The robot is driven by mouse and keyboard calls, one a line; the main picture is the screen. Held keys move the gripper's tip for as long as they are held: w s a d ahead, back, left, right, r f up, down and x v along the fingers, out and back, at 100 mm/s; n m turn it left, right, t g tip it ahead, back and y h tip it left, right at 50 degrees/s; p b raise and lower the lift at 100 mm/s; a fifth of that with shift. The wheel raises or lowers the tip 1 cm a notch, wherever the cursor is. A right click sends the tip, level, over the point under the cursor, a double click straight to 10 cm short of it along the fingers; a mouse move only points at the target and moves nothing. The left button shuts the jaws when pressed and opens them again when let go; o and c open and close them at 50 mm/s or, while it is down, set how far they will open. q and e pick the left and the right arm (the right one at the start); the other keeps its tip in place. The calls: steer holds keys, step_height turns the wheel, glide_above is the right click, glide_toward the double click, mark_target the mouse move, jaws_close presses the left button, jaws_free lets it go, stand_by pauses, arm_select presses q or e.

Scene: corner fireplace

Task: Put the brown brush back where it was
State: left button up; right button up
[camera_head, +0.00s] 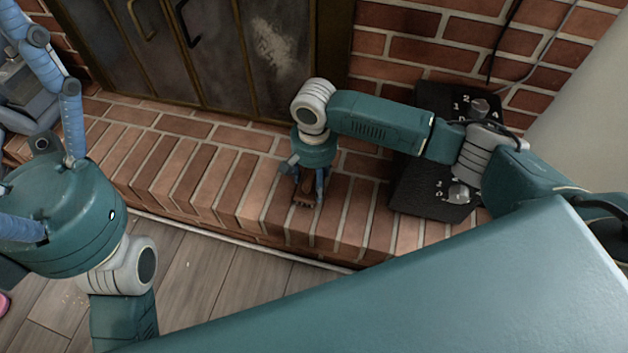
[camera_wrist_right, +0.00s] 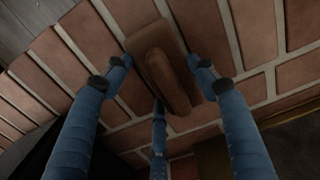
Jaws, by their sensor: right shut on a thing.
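The brown brush (camera_head: 306,197) is at the brick hearth, below my right gripper (camera_head: 307,187). In the right wrist view the brush (camera_wrist_right: 165,72) shows a flat brown block with a long raised part. My right gripper's blue fingers (camera_wrist_right: 160,85) stand around it, two at its sides and one near its lower end, shut on it. I cannot tell whether the brush rests on the bricks or hangs just above them. My left gripper (camera_head: 70,120) is at the left edge, partly cut off, its blue fingers spread and holding nothing that I can see.
The raised brick hearth (camera_head: 180,170) runs along the fireplace doors (camera_head: 215,50). A black stove-like box with numbered knobs (camera_head: 430,185) stands on the hearth to the right, under my right arm. Hearth left of the brush is clear. Wooden floor (camera_head: 215,285) lies in front.

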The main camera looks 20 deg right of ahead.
steer(key=o, duration=1)
